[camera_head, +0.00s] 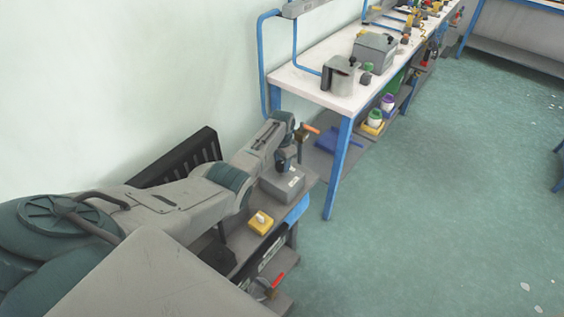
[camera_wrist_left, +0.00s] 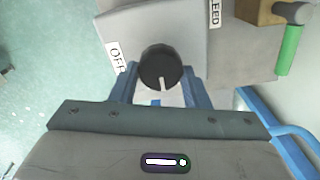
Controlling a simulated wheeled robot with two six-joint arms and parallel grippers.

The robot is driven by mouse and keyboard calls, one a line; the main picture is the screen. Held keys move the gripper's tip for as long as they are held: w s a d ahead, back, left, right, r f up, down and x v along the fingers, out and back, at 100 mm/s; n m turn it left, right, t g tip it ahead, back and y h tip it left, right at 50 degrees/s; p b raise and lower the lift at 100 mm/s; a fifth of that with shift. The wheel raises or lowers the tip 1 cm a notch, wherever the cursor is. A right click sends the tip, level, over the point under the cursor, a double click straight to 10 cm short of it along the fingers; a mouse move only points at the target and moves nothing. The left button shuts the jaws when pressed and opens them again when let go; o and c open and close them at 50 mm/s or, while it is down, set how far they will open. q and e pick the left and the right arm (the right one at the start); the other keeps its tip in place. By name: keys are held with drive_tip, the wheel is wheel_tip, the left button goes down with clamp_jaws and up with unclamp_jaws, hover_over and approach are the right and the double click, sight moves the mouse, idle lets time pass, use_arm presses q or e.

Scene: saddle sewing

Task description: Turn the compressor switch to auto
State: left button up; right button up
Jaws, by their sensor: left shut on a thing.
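The compressor switch is a round black knob (camera_wrist_left: 160,67) with a white mark on a grey box; the mark points toward the bottom of the left wrist view. An "OFF" label (camera_wrist_left: 117,57) sits to the knob's left, and a partly cut-off label ending in "LEED" (camera_wrist_left: 214,13) is at upper right. No "auto" label is readable. In the head view the grey box (camera_head: 283,186) stands beyond the arm. My left gripper (camera_head: 286,163) is over it, its blue fingers on both sides of the knob, shut on it. My right gripper is not in view.
A yellow box with a white button (camera_head: 261,222) sits nearer on the grey bench. A red-handled part (camera_head: 277,281) is lower down.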

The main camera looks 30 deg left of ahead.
sight(282, 164)
use_arm(q)
drive_tip(key=o, duration=1)
drive_tip(key=shift+r, duration=0.1)
wheel_tip(282, 164, up, 11)
drive_tip(key=shift+f+b, duration=0.15)
drive_tip(key=shift+b, duration=0.2)
drive_tip(key=shift+f, duration=0.1)
